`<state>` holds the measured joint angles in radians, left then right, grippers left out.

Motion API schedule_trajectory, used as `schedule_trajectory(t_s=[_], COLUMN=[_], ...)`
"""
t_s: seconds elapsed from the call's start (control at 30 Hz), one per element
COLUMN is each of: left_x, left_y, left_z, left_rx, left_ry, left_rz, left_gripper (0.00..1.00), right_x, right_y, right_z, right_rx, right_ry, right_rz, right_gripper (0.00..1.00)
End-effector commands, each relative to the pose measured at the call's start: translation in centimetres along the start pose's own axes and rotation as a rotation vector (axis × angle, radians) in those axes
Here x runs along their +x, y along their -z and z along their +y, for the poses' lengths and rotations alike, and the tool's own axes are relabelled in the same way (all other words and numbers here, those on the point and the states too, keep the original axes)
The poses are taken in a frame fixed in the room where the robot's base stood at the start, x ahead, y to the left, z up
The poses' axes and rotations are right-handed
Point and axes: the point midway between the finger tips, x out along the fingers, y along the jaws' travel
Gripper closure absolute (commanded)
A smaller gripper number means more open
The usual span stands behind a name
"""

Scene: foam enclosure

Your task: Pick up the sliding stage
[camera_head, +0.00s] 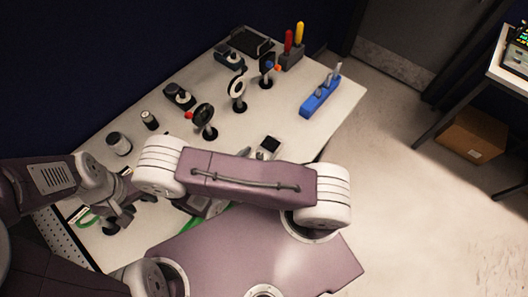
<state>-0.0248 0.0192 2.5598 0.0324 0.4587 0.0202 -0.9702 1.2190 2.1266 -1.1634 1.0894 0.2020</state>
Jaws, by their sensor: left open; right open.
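I cannot tell for certain which item is the sliding stage. Two low dark blocks with knobs could be it: one (179,96) at the left middle of the white table, the other (229,58) further back. My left gripper (118,218) is low over the table's near left part, open and apart from both blocks. My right gripper (200,207) is mostly hidden under my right arm; only a grey part shows. It is open, and nothing is seen in it.
The white table (310,135) also bears round black optic mounts (205,118) (238,88), a blue rack (321,97), a screwdriver holder (290,54), a black tray (250,40), small cylinders (118,144) and a small dark-topped box (270,143). A cardboard box (472,136) stands at right.

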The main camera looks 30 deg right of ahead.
Motion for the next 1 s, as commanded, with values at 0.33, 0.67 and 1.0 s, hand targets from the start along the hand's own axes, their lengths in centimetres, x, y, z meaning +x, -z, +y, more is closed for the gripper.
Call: schedule_trajectory(t_s=[0.33, 0.67, 1.0], left_x=[-2.0, -2.0, -2.0], left_y=[0.2, 0.2, 0.2], left_z=[0.0, 0.0, 0.0], left_rx=[0.0, 0.0, 0.0], left_ry=[0.0, 0.0, 0.0], left_rz=[0.0, 0.0, 0.0], left_gripper=[0.54, 0.54, 0.54], right_x=[4.6, 5.2, 5.2], right_y=[-0.4, -0.2, -0.3], right_z=[0.3, 0.4, 0.4], right_rx=[0.001, 0.001, 0.001], right_ry=[0.005, 0.0, 0.0], right_rz=[-0.001, 0.0, -0.002], right_gripper=[0.16, 0.33, 1.0])
